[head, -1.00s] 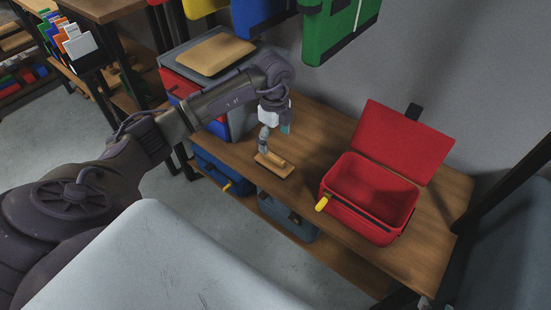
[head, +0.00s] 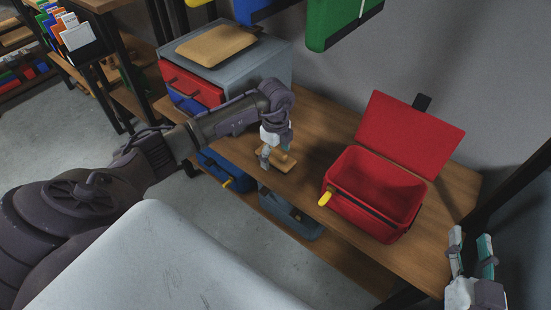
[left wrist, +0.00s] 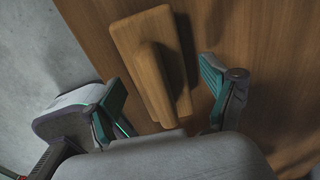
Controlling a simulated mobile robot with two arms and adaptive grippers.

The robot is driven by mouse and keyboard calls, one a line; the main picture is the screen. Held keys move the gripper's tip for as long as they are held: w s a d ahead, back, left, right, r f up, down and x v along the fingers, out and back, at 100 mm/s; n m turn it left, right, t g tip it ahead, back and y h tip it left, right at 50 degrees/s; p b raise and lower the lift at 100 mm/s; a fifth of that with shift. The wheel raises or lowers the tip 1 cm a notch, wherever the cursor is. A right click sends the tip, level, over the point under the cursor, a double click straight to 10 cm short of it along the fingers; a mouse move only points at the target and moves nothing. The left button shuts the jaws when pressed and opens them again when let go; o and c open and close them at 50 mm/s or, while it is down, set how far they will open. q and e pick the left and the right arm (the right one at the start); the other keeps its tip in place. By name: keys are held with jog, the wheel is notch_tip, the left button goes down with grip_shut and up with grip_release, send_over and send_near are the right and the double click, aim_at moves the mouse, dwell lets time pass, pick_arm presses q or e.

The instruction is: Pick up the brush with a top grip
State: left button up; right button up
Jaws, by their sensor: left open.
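The brush (head: 287,161) is a light wooden block with a raised wooden grip. It lies flat on the wooden bench, partly hidden behind my left gripper (head: 275,157) in the head view. In the left wrist view, the brush (left wrist: 153,70) shows below the gripper, its long side running up the picture. My left gripper (left wrist: 162,102) is open there, with one teal-padded finger on each side of the brush grip and nothing held. I cannot tell how high the fingertips are above the bench. My right gripper (head: 472,252) is open and empty at the lower right.
A red toolbox (head: 370,200) with its lid open and a yellow latch stands on the bench to the right.

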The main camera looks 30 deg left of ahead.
pick_arm(q)
jog(key=shift+f, duration=0.1)
jog(key=c, duration=1.3)
pick_arm(e)
jog(key=shift+r, duration=0.2)
pick_arm(q)
jog(key=shift+r, duration=0.35)
notch_tip(320, 180, up, 5)
jog(key=shift+f+p, duration=0.2)
jog(key=shift+p, duration=0.8)
notch_tip(320, 180, up, 4)
jog(key=shift+r+p, duration=0.2)
jog(key=shift+p, duration=0.35)
jog(key=shift+r, duration=0.2)
pick_arm(e)
jog(key=s+d+f+g+h, duration=0.2)
jog(key=s+f+g, duration=0.5)
jog(key=f, duration=0.4)
jog(key=shift+d+g, duration=0.5)
jog(key=shift+d, duration=0.25)
